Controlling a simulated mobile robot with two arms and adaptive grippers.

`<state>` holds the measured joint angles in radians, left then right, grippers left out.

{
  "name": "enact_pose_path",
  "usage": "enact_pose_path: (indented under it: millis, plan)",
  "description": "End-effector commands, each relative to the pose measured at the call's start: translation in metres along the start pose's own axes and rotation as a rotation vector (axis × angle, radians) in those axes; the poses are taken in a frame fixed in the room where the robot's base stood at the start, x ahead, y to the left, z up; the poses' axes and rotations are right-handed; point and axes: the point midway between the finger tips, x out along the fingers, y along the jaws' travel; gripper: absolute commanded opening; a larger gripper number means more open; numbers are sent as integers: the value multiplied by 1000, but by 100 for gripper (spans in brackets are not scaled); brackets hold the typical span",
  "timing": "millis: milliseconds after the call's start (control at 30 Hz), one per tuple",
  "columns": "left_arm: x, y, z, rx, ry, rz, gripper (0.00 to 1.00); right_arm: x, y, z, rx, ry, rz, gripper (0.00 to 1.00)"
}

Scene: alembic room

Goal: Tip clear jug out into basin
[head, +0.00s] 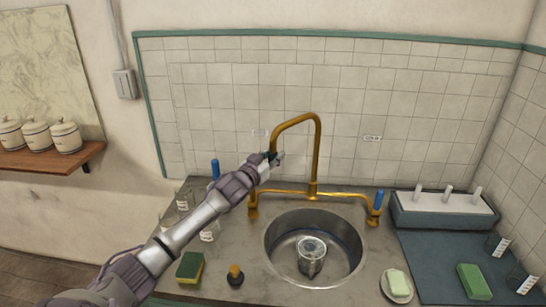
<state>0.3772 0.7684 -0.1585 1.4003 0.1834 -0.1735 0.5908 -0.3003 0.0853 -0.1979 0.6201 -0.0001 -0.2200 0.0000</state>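The round metal basin (274,264) is sunk into the counter under a brass tap (318,150). My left arm reaches in from the lower left. My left gripper (276,158) is beside the tap's spout end, above and behind the basin, apart from the vessel. Its fingers are small here and I cannot tell whether they are open, or whether they touch the spout. My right gripper is not in view.
Labelled clear glasses (184,200) stand left of the basin, partly behind my arm. A sponge (189,266) and a dark-based brush (235,276) lie in front. At right are a soap dish (397,289), a rack (445,215), a green sponge (473,281) and more glasses (520,281).

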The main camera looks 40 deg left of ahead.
Motion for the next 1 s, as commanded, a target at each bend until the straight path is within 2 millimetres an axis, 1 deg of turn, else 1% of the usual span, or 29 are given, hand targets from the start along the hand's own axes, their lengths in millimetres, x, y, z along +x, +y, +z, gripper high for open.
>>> enact_pose_path:
  millis: [33,100,300,400,533,667,900,1000]
  plan:
    - [0,0,0,0,0,1,48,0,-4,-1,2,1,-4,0]
    - [0,0,0,0,0,1,56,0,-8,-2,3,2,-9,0]
    - [0,0,0,0,-1,0,56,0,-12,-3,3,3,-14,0]
    - [-1,0,1,1,-1,0,56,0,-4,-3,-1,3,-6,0]
    - [-9,1,2,0,-3,1,56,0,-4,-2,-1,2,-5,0]
    - [-28,1,3,1,-4,2,56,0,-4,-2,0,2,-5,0]
    - [-74,1,3,0,-4,2,56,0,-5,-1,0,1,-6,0]
    - [-91,1,2,1,-4,1,56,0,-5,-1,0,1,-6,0]
